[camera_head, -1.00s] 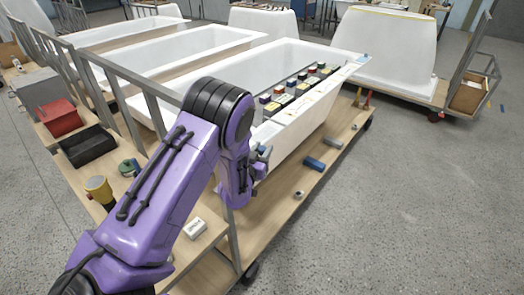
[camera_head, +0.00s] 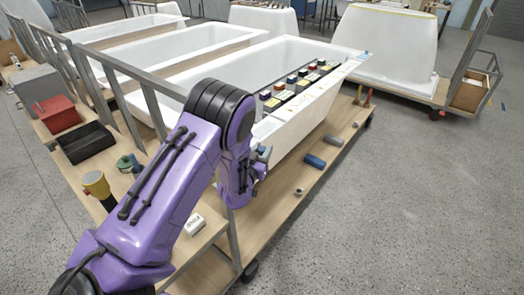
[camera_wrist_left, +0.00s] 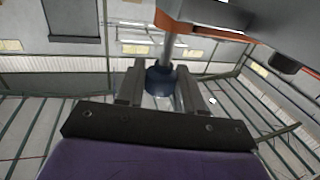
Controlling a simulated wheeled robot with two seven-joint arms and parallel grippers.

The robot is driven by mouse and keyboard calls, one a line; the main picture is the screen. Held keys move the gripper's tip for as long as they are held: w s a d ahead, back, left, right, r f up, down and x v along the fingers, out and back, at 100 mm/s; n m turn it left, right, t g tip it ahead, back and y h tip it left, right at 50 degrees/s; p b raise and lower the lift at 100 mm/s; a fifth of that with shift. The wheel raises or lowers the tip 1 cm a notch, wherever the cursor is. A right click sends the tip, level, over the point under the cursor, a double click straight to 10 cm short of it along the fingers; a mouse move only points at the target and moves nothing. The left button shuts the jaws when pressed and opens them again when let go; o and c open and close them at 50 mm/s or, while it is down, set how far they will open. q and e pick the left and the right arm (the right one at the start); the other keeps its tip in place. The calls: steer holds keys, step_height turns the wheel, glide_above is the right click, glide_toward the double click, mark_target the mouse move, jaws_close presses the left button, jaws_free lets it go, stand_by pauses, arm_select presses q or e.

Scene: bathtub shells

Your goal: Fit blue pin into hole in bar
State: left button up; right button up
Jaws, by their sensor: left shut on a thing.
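My left gripper (camera_head: 262,155) is beside the near end of the front white tub. In the left wrist view my left gripper (camera_wrist_left: 160,88) is shut on a blue pin (camera_wrist_left: 160,82), one finger on each side of its round blue head. A grey metal shaft rises from the head to a grey part with an orange-brown edge (camera_wrist_left: 205,22); whether the shaft is in it or in front of it I cannot tell. My right gripper is not in view.
A metal rail post (camera_head: 233,235) stands close to my arm. A red box (camera_head: 57,114) and black tray (camera_head: 86,143) are at left.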

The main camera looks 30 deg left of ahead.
arm_select(q)
steer(key=shift+f+b, duration=1.25)
steer(key=shift+f, duration=0.3)
steer(key=o, duration=1.1)
steer(key=s+d+b, duration=0.2)
steer(key=s, duration=0.8)
steer(key=shift+s, duration=0.2)
